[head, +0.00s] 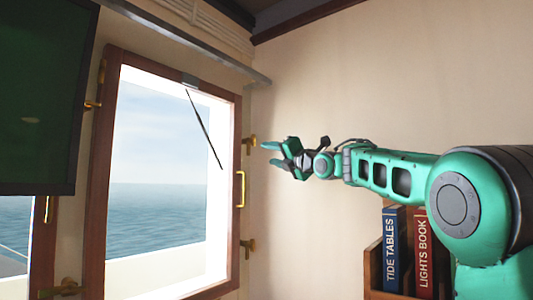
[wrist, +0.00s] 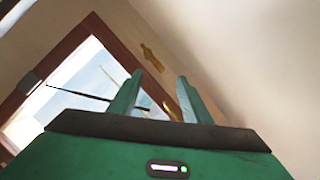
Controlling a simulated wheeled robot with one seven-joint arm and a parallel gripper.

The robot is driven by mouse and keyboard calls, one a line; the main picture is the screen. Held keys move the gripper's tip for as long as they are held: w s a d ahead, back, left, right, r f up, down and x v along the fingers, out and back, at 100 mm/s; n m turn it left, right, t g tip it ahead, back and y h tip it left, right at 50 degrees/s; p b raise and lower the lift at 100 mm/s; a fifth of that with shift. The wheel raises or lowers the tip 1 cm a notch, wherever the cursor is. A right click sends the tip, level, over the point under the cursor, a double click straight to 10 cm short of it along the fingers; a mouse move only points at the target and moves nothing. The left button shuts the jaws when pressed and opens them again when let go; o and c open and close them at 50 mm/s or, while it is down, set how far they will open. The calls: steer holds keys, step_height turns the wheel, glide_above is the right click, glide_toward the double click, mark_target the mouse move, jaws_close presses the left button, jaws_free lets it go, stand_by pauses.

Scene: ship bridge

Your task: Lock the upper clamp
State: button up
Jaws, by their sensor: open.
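The upper clamp (head: 249,141) is a small brass fitting at the right edge of the wood-framed window (head: 238,125). The head view does not show clearly whether its arm lies over the frame. In the wrist view, a brass fitting that looks like this clamp (wrist: 152,57) appears beyond the fingertips, on the pale wall beside the frame. My gripper (head: 270,153) is just right of the clamp and slightly lower in the head view, with its fingers pointing left. In the wrist view, the fingers of my gripper (wrist: 160,80) are apart with nothing between them.
A lower brass clamp (head: 248,245) and a yellow handle (head: 240,189) are below the upper clamp. A wiper arm (head: 205,130) crosses the glass. A dark screen (head: 40,95) hangs at left. A bookshelf (head: 374,268) with books stands beneath my arm.

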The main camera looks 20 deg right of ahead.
mark_target(255, 141)
steer(key=shift+n+y, duration=0.3)
steer(key=shift+n, duration=0.2)
steer(key=w+a+r, duration=0.1)
steer(key=w, duration=0.2)
steer(key=w+a+r, duration=0.1)
steer(key=w+r, duration=0.1)
steer(key=w, duration=0.1)
steer(key=w+a+r, duration=0.1)
steer(key=w+r, duration=0.1)
steer(key=w, duration=0.1)
steer(key=shift+w+a+r, duration=0.1)
steer(key=shift+a+r, duration=0.05)
steer(key=shift+r, duration=0.1)
steer(key=shift+c, duration=0.2)
